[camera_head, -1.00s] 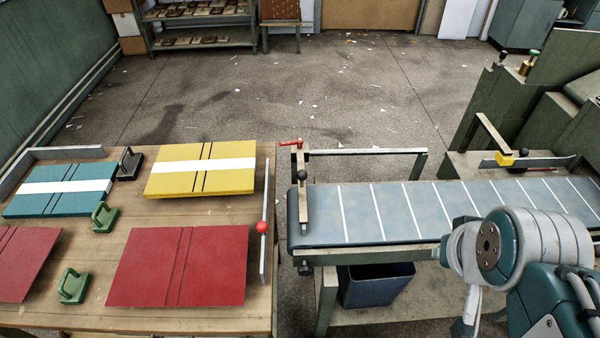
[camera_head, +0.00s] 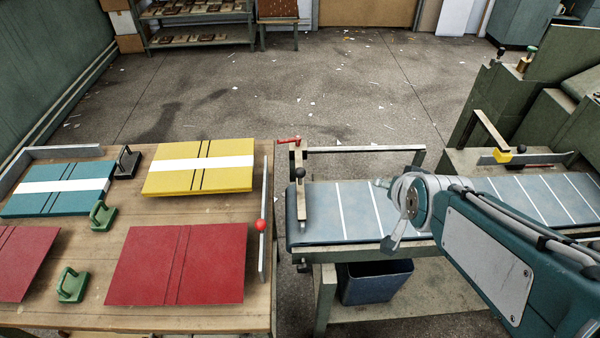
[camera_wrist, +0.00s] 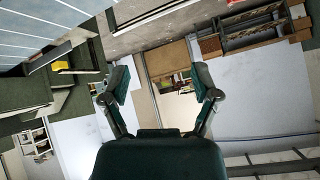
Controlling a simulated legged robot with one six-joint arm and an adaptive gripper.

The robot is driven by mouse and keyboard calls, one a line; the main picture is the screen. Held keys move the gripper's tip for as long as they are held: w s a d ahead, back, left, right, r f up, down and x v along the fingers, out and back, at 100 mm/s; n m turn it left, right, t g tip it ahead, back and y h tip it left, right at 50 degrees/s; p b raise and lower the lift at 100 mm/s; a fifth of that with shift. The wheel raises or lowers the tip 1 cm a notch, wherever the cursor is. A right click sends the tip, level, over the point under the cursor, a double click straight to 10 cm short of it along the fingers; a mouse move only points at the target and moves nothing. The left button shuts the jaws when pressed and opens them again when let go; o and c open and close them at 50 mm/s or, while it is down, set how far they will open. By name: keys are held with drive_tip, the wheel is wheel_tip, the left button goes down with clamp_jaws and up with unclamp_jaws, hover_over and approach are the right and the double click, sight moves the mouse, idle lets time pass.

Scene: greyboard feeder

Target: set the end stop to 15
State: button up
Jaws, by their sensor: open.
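No number scale is readable in either view, and I cannot tell for certain which fitting is the end stop. In the head view, an upright bracket with a red lever (camera_head: 288,140) and a black knob (camera_head: 300,173) stands across the left end of the striped belt (camera_head: 325,222). A yellow block (camera_head: 503,156) hangs from an arm farther right along the belt; it also shows in the wrist view (camera_wrist: 62,66). My gripper (camera_wrist: 160,84) is open and empty in the wrist view, touching nothing. In the head view my wrist is over the belt's middle.
A wooden table (camera_head: 195,317) at left carries red, yellow and teal boards and green-handled blocks. A metal fence with a red ball (camera_head: 261,225) lines its right edge. A rail (camera_head: 365,150) runs behind the belt. A dark bin (camera_head: 375,283) stands below. Open floor lies beyond.

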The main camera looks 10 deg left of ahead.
drive_tip(key=w+a+f+m+t, duration=0.1)
drive_tip(key=w+a+f+t, duration=0.1)
drive_tip(key=w+a+f, duration=0.25)
drive_tip(key=m+t+y, duration=0.4)
drive_tip(key=t+y, duration=0.1)
drive_tip(key=y, duration=0.1)
approach(302, 177)
drive_tip(key=shift+w+a+f, duration=0.15)
drive_tip(key=shift+w+a, duration=0.2)
drive_tip(key=x, duration=1)
drive_tip(key=shift+w, duration=0.35)
clamp_jaws()
